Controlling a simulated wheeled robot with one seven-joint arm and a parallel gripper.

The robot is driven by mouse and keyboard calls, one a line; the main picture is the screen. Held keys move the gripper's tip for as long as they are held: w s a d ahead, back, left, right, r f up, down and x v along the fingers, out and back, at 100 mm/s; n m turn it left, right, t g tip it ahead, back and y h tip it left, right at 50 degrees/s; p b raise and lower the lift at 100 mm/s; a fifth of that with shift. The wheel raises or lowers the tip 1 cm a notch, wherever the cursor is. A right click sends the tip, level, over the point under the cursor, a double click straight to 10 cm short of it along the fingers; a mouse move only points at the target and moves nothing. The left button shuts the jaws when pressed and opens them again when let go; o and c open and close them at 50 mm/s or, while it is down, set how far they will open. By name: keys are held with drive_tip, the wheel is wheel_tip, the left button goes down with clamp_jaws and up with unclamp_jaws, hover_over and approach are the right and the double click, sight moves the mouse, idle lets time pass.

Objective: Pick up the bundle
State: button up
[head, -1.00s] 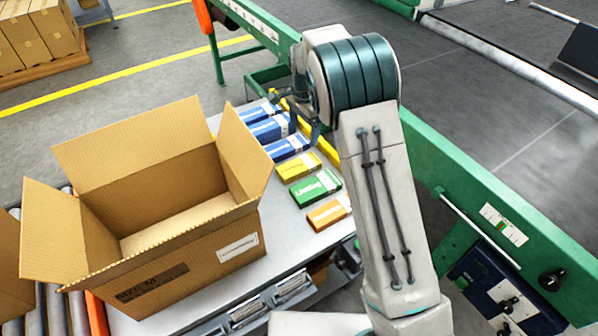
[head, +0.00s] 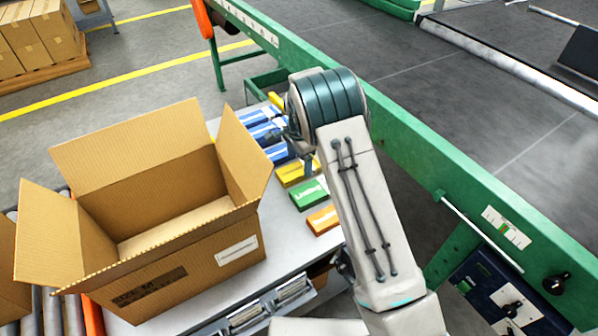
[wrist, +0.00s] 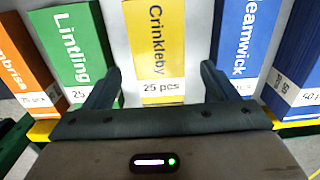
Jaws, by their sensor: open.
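Several flat bundles lie in a row on the grey table. In the wrist view the yellow "Crinkleby 25 pcs" bundle (wrist: 158,45) lies between the fingers of my open, empty gripper (wrist: 160,88). The green "Lintling" bundle (wrist: 75,50) lies to its left, partly behind the left finger, and the blue "eamwick" bundle (wrist: 240,42) to its right, partly behind the right finger. In the head view my wrist hides part of the yellow bundle (head: 288,176). The green (head: 309,194) and orange (head: 323,220) bundles lie nearer, the blue ones (head: 262,133) farther.
A large open cardboard box (head: 190,262) stands left of the bundles, its flaps up. The green machine rail (head: 430,160) runs along the right. Bare table (head: 283,235) shows between box and bundles. In the wrist view a yellow strip (wrist: 300,128) lies along the bundles' near ends.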

sight(299, 168)
wheel_tip(299, 168, down, 4)
drive_tip(key=shift+r, duration=0.2)
drive_tip(key=c, duration=1.1)
drive_tip(key=shift+r, duration=0.1)
